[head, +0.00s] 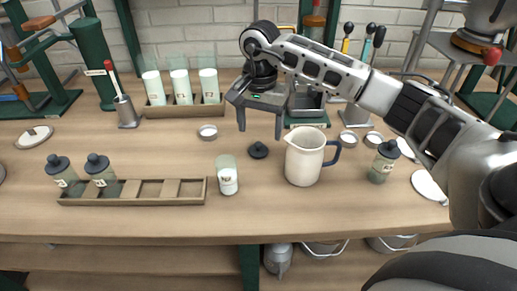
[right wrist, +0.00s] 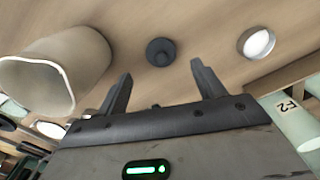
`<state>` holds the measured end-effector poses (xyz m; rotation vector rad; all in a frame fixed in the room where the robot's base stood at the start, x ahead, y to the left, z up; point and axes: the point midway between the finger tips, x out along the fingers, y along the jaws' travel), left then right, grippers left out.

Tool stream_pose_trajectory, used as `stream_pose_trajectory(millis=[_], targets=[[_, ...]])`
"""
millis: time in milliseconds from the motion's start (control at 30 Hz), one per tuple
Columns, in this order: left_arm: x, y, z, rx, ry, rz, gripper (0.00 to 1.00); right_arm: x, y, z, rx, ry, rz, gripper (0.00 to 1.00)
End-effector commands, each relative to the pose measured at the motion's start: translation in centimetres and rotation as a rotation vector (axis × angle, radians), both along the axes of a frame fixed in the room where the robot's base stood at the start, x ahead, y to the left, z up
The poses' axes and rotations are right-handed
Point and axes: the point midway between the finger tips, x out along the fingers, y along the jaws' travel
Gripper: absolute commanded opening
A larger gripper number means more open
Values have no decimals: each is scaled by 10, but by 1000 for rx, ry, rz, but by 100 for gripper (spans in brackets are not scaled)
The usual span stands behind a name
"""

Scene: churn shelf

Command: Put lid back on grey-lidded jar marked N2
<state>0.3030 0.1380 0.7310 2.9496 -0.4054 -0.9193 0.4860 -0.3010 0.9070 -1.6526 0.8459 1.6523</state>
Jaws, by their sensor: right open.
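A loose dark grey lid (head: 258,150) with a knob lies on the table, and it also shows in the right wrist view (right wrist: 160,52) between the fingertip lines. Just left of it stands an open jar (head: 227,178) with whitish contents; its label is too small to read. My right gripper (head: 260,130) is open and empty above and behind the lid, fingers pointing down; it also shows in the right wrist view (right wrist: 161,76). Other dark-lidded jars stand in the tray (head: 62,172) and at the right (head: 384,160). My left gripper is not in view.
A cream pitcher (head: 303,158) stands close right of the lid; it also shows in the right wrist view (right wrist: 72,68). A small round metal dish (head: 208,132) lies left of the gripper. A wooden tray (head: 150,201) has empty slots. Tall glasses (head: 180,85) stand in a rack behind.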

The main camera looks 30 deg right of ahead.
Motion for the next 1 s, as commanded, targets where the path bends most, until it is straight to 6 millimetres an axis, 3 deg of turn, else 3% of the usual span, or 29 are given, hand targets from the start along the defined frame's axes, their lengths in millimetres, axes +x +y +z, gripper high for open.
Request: stream_pose_trajectory(millis=[267,633,1000], targets=[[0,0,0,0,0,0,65,0,1,-2,0,1,0,69],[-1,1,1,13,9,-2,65,0,3,-49,0,1,-1,69],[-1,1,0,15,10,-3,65,0,4,-52,0,0,0,69]])
